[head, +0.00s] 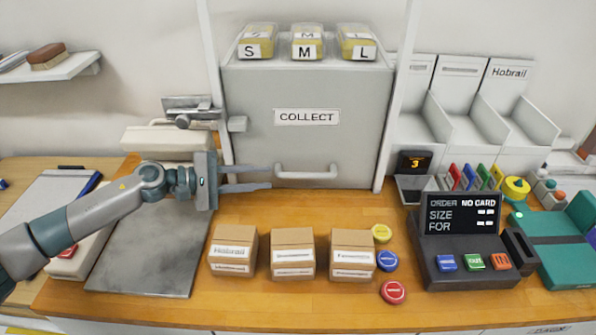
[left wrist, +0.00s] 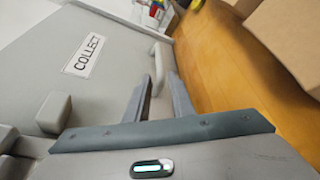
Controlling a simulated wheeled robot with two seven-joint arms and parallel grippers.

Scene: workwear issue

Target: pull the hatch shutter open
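The hatch shutter (head: 260,130) is a grey panel with a "COLLECT" label, standing upright at the back of the counter. Its light bar handle (head: 306,174) runs along the lower edge, just above the counter. The panel reaches down to about counter level. My left gripper (head: 270,178) is open and empty, its fingers pointing right, with the tips a little left of the handle. In the left wrist view the shutter (left wrist: 110,75) fills the left side, and the handle (left wrist: 155,52) lies beyond the fingertips (left wrist: 160,85). My right gripper is not in view.
Several cardboard boxes (head: 293,238) stand on the counter in front of the shutter. Coloured discs (head: 387,261) and an order terminal (head: 465,280) are to their right. A dark grey mat (head: 145,265) lies under my left arm. Yellow packs (head: 307,32) sit on top of the shutter.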

